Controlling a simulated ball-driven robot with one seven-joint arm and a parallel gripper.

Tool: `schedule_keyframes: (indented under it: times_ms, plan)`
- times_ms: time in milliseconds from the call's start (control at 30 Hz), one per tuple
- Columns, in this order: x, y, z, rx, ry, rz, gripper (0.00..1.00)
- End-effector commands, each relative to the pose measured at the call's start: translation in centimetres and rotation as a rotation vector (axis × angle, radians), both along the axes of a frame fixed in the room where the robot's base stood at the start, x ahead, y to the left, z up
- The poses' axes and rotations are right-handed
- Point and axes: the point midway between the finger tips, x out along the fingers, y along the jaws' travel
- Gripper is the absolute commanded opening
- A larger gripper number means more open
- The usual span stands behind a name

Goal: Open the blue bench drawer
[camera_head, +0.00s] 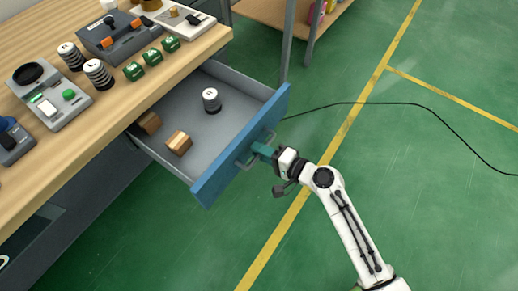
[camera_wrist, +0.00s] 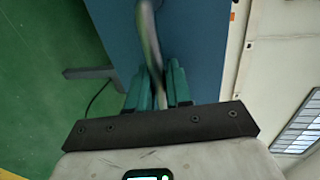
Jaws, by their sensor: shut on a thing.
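The blue bench drawer (camera_head: 240,146) stands pulled out from under the wooden bench top, with its grey inside in view. Its metal handle is on the blue front; in the wrist view the handle (camera_wrist: 149,45) runs between the teal fingers. My gripper (camera_head: 260,150) is shut on this handle, and it also shows in the wrist view (camera_wrist: 158,88). Inside the drawer are a white-and-black cylinder (camera_head: 211,100) and two wooden blocks (camera_head: 179,143) (camera_head: 149,122).
The wooden bench (camera_head: 70,150) at left carries a grey device (camera_head: 48,95), several green blocks (camera_head: 153,57), striped cylinders (camera_head: 98,73) and a dark tray (camera_head: 118,38). A shelf unit (camera_head: 270,12) stands behind. A black cable (camera_head: 400,104) lies on the green floor, otherwise clear at right.

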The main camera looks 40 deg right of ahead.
Motion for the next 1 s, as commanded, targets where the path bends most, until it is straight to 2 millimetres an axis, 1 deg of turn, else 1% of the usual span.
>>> schedule_keyframes:
  times_ms: [133,167,300,567,667,767,1000]
  plan:
    - [0.0,0.0,-0.1,-0.001,0.002,-0.001,0.0]
    - [0.0,0.0,-0.1,-0.001,0.002,-0.001,0.2]
    - [0.0,0.0,-0.1,-0.001,0.001,-0.001,0.34]
    - [-0.1,0.0,0.0,-0.001,0.001,-0.001,0.35]
    - [-0.7,-0.3,0.0,-0.001,0.002,-0.002,0.35]
    - [-2.0,-0.7,0.2,0.0,0.002,-0.003,0.35]
    - [-6.4,-2.1,1.1,-0.001,0.003,-0.004,0.35]
